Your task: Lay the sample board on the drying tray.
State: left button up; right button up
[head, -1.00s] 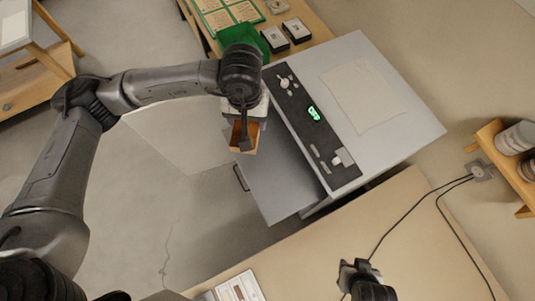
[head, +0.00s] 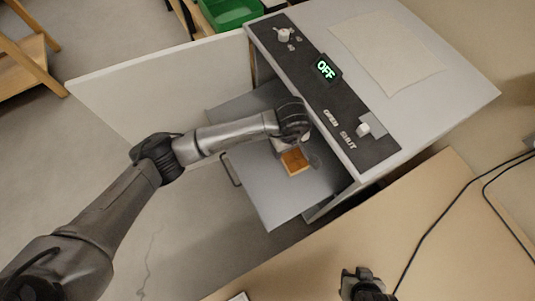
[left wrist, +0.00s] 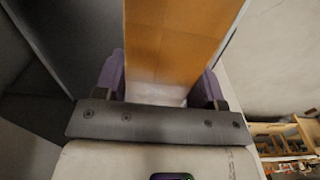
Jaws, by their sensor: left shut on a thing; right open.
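The sample board (head: 295,162) is a flat orange-brown piece. In the left wrist view the board (left wrist: 175,40) lies between the two purple fingertips of my left gripper (left wrist: 162,88), which is shut on it. In the head view the board is over the grey drying tray (head: 262,185), which extends from the open front of the cabinet. I cannot tell whether the board touches the tray. My left wrist hides part of the board and tray. My right gripper (head: 360,278) is open and empty over the bench at the bottom, away from the tray.
The cabinet (head: 450,75) has a dark panel with a green OFF display (head: 326,68), knobs and OPEN/SHUT lettering. Its white door (head: 165,85) stands open at the left. A wooden bench top (head: 420,220) with black cables lies at lower right. A green bin (head: 230,12) is at the back.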

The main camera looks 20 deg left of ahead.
pick_arm(q)
jog(key=shift+n, duration=0.3)
jog(key=f+b, duration=0.1)
jog(key=f, duration=0.3)
jog(key=shift+d+f+b, duration=0.1)
jog(key=shift+d+b, duration=0.25)
jog(key=shift+d, duration=0.05)
pick_arm(e)
notch_tip(320, 180, down, 3)
jog(key=shift+r, duration=0.15)
pick_arm(q)
jog(key=shift+w+a+f, duration=0.1)
jog(key=shift+a+f, duration=0.1)
jog(key=shift+f, duration=0.1)
jog(key=b, duration=0.2)
send_over(260, 151)
notch_tip(260, 151, down, 7)
jog(key=shift+r, duration=0.15)
pick_arm(e)
jog(key=shift+a+f, duration=0.15)
jog(key=shift+f, duration=0.8)
pick_arm(q)
jog(key=shift+d+f+b, duration=0.1)
jog(key=shift+f+b, duration=0.3)
jog(key=shift+f, duration=1.55)
pick_arm(e)
jog(key=shift+d+f, duration=0.2)
jog(key=shift+f, duration=0.3)
